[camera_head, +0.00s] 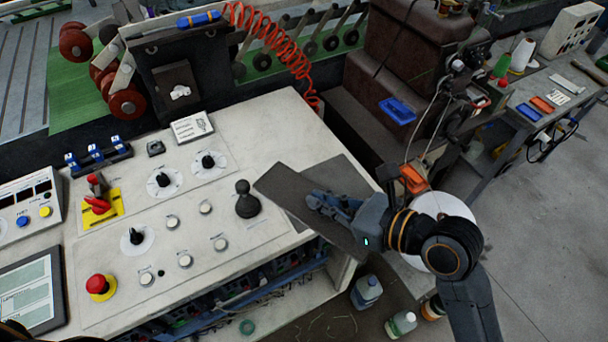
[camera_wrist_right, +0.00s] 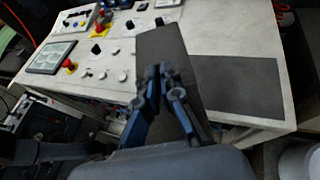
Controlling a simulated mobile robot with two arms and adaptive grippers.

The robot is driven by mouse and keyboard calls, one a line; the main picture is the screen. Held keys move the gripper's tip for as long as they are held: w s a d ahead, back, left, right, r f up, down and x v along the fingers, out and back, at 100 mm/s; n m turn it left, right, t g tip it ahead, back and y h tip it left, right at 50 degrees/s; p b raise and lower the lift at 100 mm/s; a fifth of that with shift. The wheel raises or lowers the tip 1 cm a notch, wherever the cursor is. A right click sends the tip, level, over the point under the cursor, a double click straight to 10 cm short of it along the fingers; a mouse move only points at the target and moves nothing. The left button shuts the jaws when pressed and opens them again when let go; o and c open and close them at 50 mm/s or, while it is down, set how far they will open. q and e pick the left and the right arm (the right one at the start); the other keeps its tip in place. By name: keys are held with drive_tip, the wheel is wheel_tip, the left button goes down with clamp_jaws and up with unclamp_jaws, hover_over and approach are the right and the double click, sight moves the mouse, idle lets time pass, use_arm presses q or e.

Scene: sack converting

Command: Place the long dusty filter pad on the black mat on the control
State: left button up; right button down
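The long dusty filter pad (camera_head: 287,189) is a dark grey-brown flat strip. It lies slantwise past the right edge of the control panel, seemingly raised above it; it also shows in the right wrist view (camera_wrist_right: 159,42). My right gripper (camera_head: 314,199) is shut on the pad around its middle, and its fingers hide part of it; the fingers show close together in the right wrist view (camera_wrist_right: 161,72). The black mat (camera_head: 343,174) lies flat on the right end of the console, partly covered by pad and gripper; it is clearer in the right wrist view (camera_wrist_right: 240,88). My left gripper is not seen.
The pale control panel (camera_head: 215,241) carries a black joystick (camera_head: 246,200), knobs, buttons and a red emergency stop (camera_head: 99,285) left of the mat. A brown machine (camera_head: 410,50) with a blue tray (camera_head: 397,110) stands behind. Bottles (camera_head: 367,291) stand below the console's right end.

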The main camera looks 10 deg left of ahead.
drive_tip(key=w+f, duration=0.2)
drive_tip(key=w, duration=0.2)
drive_tip(key=w+f, duration=0.3)
drive_tip(key=w, duration=0.1)
drive_tip(key=w+f, duration=0.3)
drive_tip(key=shift+w+f+p, duration=0.15)
drive_tip(key=shift+w+p, duration=0.2)
drive_tip(key=shift+w, duration=0.05)
drive_tip(key=shift+w+d+f, duration=0.15)
drive_tip(key=shift+w+f, duration=0.15)
drive_tip(key=shift+f, duration=0.1)
drive_tip(key=f, duration=0.3)
drive_tip(key=shift+w, duration=0.2)
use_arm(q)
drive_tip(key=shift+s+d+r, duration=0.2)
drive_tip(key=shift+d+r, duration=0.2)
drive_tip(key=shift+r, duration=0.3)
use_arm(e)
drive_tip(key=shift+f, duration=0.2)
drive_tip(key=shift+f, duration=0.2)
drive_tip(key=c, duration=1.5)
unclamp_jaws()
